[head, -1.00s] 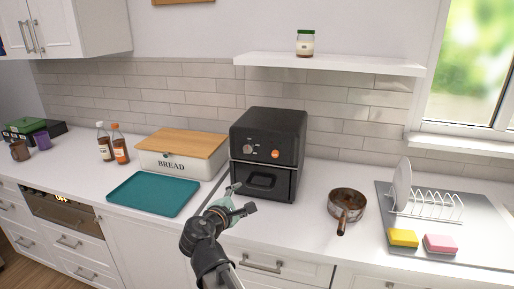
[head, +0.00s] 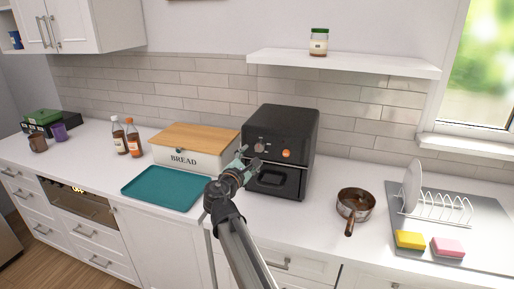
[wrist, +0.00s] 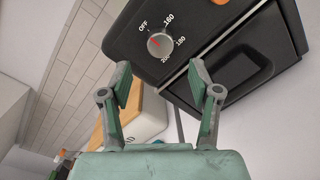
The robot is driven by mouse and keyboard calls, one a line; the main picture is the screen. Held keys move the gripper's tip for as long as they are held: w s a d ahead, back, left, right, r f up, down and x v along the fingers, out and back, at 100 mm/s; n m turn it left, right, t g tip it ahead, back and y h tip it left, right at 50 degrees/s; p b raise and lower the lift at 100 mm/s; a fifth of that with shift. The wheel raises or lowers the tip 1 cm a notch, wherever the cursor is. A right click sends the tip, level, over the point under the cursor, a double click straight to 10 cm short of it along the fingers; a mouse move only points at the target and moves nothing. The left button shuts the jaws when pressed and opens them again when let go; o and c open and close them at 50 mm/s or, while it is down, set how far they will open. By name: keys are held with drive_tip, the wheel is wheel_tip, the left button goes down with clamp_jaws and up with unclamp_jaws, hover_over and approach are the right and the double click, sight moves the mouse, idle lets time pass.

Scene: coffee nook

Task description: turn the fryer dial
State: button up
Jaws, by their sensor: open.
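The black fryer (head: 294,127) stands on the counter against the tiled wall. Its round silver dial (head: 259,148) is on the upper front, partly close behind my gripper in the head view. In the wrist view the dial (wrist: 163,47) shows clearly, with OFF, 160, 180 and 200 printed around it. Its red mark points to the upper left, roughly toward OFF. My gripper (head: 248,160) is in front of the fryer's left front side. In the wrist view my gripper (wrist: 162,80) is open and empty, its fingers apart below the dial and not around it.
An orange button (head: 286,154) and a drawer handle (head: 272,181) are on the fryer front. A bread box (head: 190,165) and teal tray (head: 163,189) are left of it. A pan (head: 355,204) stands right, with free counter between.

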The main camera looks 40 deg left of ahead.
sight(258, 149)
drive_tip(key=p+x, duration=0.1)
drive_tip(key=x, duration=0.5)
drive_tip(key=c, duration=1.2)
